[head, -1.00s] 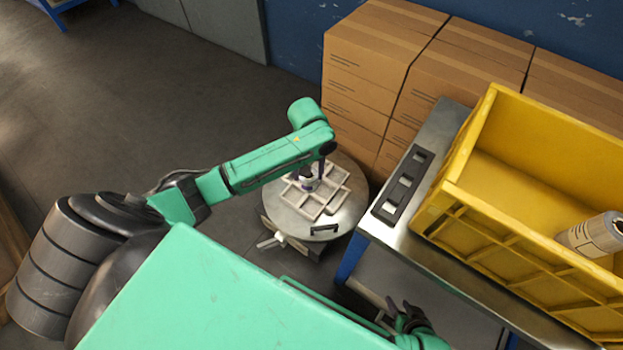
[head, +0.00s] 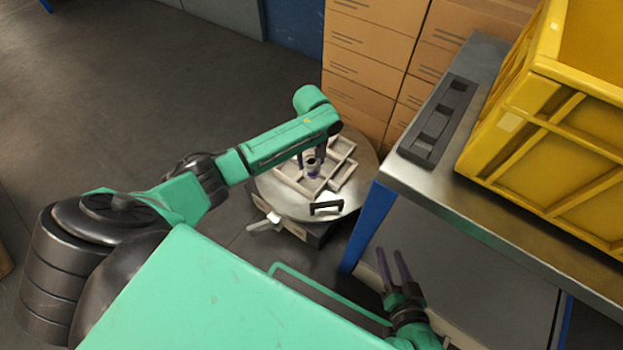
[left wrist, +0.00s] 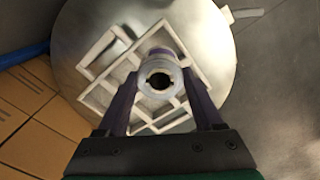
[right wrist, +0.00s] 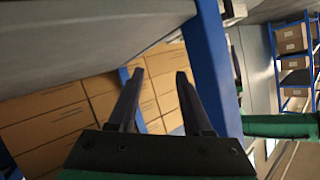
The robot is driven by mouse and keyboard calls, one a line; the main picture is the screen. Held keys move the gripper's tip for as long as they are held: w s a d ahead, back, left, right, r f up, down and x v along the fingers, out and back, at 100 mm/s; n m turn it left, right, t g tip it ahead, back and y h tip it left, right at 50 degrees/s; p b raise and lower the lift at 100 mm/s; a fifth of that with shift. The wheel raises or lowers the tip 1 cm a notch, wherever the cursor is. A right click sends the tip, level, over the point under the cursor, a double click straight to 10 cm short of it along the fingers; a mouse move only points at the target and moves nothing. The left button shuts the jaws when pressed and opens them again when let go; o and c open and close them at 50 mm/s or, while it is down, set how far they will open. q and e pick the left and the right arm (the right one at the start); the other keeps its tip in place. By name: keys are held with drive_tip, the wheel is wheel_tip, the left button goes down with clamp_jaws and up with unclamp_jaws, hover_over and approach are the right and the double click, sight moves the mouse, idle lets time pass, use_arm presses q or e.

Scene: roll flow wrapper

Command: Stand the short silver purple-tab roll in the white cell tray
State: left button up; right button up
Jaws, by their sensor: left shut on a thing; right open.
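My left gripper (left wrist: 163,92) is shut on a short silver roll (left wrist: 158,68) with a dark hollow core, seen end-on between the purple-grey fingers in the left wrist view. In the head view the roll (head: 312,166) is upright at the white cell tray (head: 342,152). The tray also shows in the left wrist view (left wrist: 90,72), with square cells around and below the roll. I cannot tell whether the roll's base touches the cell floor. My right gripper (head: 393,265) is open and empty, low beside the steel bench.
The tray lies on a round metal turntable (head: 277,203) with a black handle (head: 326,208). To the right is a steel bench (head: 420,185) with a dark slotted block (head: 437,125) and a yellow crate (head: 540,170). Cardboard boxes (head: 365,50) stand behind.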

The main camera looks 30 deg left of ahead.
sight(311, 174)
use_arm(q)
wheel_tip(311, 174, down, 5)
drive_tip(key=shift+r+b, duration=0.1)
drive_tip(key=shift+b, duration=0.9)
use_arm(e)
drive_tip(key=shift+w+f+t, duration=0.6)
drive_tip(key=shift+w+f, duration=0.1)
drive_tip(key=shift+w, duration=0.25)
use_arm(q)
drive_tip(key=shift+f, duration=0.6)
drive_tip(key=shift+f+b, duration=0.55)
drive_tip(key=shift+b, duration=0.05)
use_arm(e)
drive_tip(key=w+r+t, duration=0.3)
drive_tip(key=w+r, duration=0.1)
drive_tip(key=r, duration=0.4)
drive_tip(key=w+d+r+t+y, duration=0.1)
drive_tip(key=w+r+t, duration=0.2)
drive_tip(key=r, duration=0.6)
drive_tip(key=w, duration=0.2)
drive_tip(key=shift+w, duration=0.3)
use_arm(q)
drive_tip(key=shift+f, duration=0.1)
use_arm(e)
drive_tip(key=shift+d+r, duration=0.1)
use_arm(q)
drive_tip(key=o, duration=1.5)
use_arm(e)
drive_tip(key=shift+n, duration=0.3)
